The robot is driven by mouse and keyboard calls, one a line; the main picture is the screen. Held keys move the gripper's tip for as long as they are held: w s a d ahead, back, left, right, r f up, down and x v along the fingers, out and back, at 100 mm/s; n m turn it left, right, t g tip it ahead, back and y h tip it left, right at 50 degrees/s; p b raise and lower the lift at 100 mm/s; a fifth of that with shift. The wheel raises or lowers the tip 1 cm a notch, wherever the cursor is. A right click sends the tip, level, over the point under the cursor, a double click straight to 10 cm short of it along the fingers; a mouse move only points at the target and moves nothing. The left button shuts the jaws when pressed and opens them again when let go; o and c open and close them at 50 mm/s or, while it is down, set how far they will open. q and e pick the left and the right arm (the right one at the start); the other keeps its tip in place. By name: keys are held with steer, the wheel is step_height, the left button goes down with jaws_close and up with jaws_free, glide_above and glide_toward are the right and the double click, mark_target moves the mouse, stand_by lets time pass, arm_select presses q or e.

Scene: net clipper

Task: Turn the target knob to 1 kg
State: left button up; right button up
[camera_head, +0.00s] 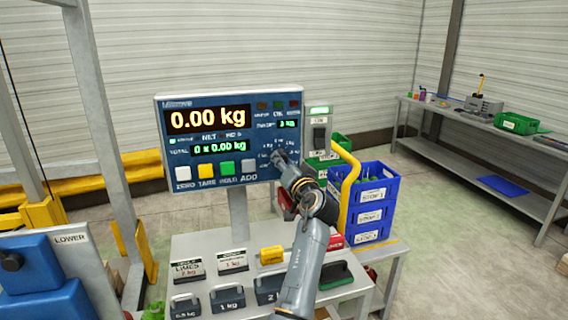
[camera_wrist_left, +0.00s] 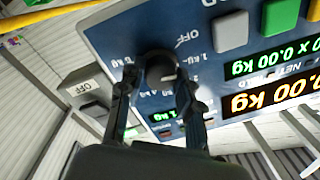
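The target knob (camera_wrist_left: 158,70) is a dark round dial on the blue scale panel (camera_head: 240,182), among printed marks including OFF and 1 kg. The wrist view shows it upside down. Its pointer direction is unclear. My left gripper (camera_head: 281,157) is at the panel's lower right and hides the knob in the head view. In the left wrist view my left gripper (camera_wrist_left: 157,82) has one finger on each side of the knob. I cannot tell whether the fingers press on it. My right gripper is not in view.
Below the panel a grey table (camera_head: 195,243) holds weights and label cards. A switch box (camera_head: 319,130) stands close right of the panel, with blue crates (camera_head: 372,213) beyond. The main readout (camera_head: 208,119) shows 0.00 kg. A bench (camera_head: 470,160) stands far right.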

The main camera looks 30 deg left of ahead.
arm_select(q)
steer(key=o, duration=0.4)
steer(key=shift+w, duration=0.1)
steer(key=shift+o, duration=0.2)
steer(key=v, duration=0.7)
steer(key=shift+d, duration=0.1)
